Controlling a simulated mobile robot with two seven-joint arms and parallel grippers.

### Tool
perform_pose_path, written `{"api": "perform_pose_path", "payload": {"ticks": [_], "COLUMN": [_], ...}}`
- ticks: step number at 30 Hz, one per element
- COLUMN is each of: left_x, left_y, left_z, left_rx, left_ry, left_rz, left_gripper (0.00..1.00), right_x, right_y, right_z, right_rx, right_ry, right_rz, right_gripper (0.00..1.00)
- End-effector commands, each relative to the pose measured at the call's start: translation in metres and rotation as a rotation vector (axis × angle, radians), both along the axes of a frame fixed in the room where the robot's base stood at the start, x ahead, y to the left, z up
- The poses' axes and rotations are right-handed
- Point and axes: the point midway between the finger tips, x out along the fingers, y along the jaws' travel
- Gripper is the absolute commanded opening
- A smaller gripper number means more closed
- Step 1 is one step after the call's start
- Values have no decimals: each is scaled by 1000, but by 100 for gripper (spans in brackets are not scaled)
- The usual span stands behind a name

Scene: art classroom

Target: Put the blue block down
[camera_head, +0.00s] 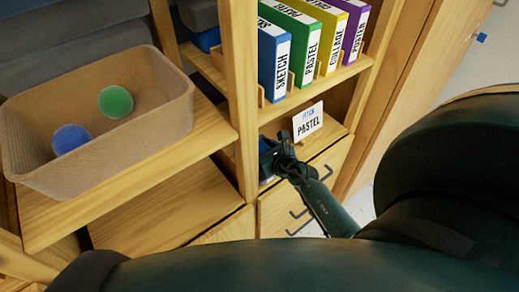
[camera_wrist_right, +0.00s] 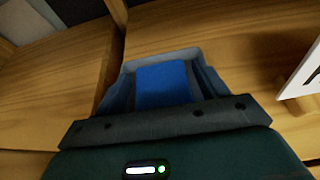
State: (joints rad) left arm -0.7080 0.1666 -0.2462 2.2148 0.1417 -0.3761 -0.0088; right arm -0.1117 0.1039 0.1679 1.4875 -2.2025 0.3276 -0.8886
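The blue block (camera_wrist_right: 163,86) sits between the two fingers of my right gripper (camera_wrist_right: 165,88) in the right wrist view, with a finger along each side. The fingers look shut on it. In the head view my right gripper (camera_head: 272,151) reaches into the lower shelf compartment, left of the white PASTEL card (camera_head: 309,122). Only a sliver of blue shows there beside the dark fingers. Wooden surface lies close beyond the block; I cannot tell whether the block touches it. My left gripper is in neither view.
Blue, green, yellow and purple binders (camera_head: 312,48) stand on the shelf above. A tan bin (camera_head: 160,122) with a green ball (camera_head: 116,102) and a blue ball (camera_head: 72,139) stands left. A wooden upright (camera_head: 240,95) is close left of the gripper. Drawers (camera_head: 318,190) are below.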

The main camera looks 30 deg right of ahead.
Motion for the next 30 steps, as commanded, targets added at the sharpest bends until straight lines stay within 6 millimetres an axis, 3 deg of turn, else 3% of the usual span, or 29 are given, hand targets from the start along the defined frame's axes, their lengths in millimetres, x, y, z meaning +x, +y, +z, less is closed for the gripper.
{"api": "perform_pose_path", "payload": {"ticks": [11, 24, 30], "left_x": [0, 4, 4], "left_y": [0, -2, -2], "left_z": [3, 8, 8], "left_rx": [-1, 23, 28], "left_ry": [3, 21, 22], "left_rz": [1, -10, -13], "left_gripper": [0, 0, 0], "right_x": [0, -80, -104], "right_y": [0, -6, -9], "right_z": [6, 36, 46], "right_rx": [1, 0, -1], "right_ry": [-1, 3, 1], "right_rz": [-1, 0, 0], "right_gripper": [78, 78, 78]}}
